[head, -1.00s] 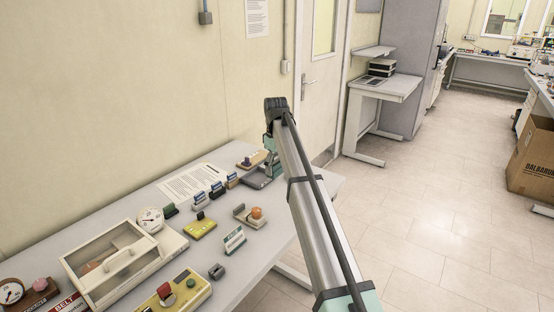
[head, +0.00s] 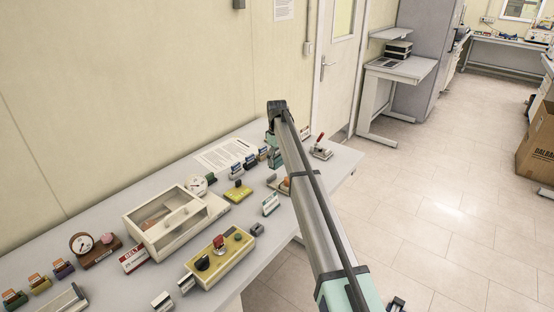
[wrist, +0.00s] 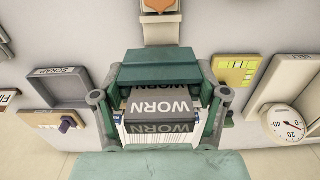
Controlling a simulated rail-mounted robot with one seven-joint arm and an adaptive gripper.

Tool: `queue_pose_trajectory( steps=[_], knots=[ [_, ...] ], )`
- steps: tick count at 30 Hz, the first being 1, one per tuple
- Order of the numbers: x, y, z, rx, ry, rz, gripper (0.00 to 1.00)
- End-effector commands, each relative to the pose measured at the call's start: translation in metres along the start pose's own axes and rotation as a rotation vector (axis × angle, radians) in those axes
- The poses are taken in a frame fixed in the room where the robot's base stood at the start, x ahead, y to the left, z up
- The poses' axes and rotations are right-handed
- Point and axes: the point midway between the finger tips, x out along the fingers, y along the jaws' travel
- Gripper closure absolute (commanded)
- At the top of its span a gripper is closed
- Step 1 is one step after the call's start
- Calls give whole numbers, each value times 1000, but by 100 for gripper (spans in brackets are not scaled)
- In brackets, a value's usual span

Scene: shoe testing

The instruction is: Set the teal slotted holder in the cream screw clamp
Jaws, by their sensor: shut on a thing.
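My gripper (wrist: 160,112) is shut, in the wrist view, on a small piece with dark faces marked WORN and striped white-and-blue parts. I take this piece to be the teal slotted holder (wrist: 160,127). Its teal body is hard to tell from my gripper's teal parts, and its underside is hidden. The cream screw clamp (wrist: 160,32), with an orange knob, stands on the bench beyond the gripper at the top of the wrist view.
A yellow block (wrist: 237,71) and a dial gauge (wrist: 287,124) lie right. A clear-lidded box (head: 165,222), a yellow control box (head: 220,258) and a red-handled clamp (head: 320,151) share the bench.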

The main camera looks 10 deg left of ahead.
Motion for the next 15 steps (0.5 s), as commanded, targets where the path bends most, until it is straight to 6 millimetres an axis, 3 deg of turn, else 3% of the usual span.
queue_pose_trajectory(
  steps=[8, 15],
  knots=[
    [2, 0, 0, -1, 0, 0, 76],
    [16, -1, 0, -1, 0, 0, 76]
  ],
)
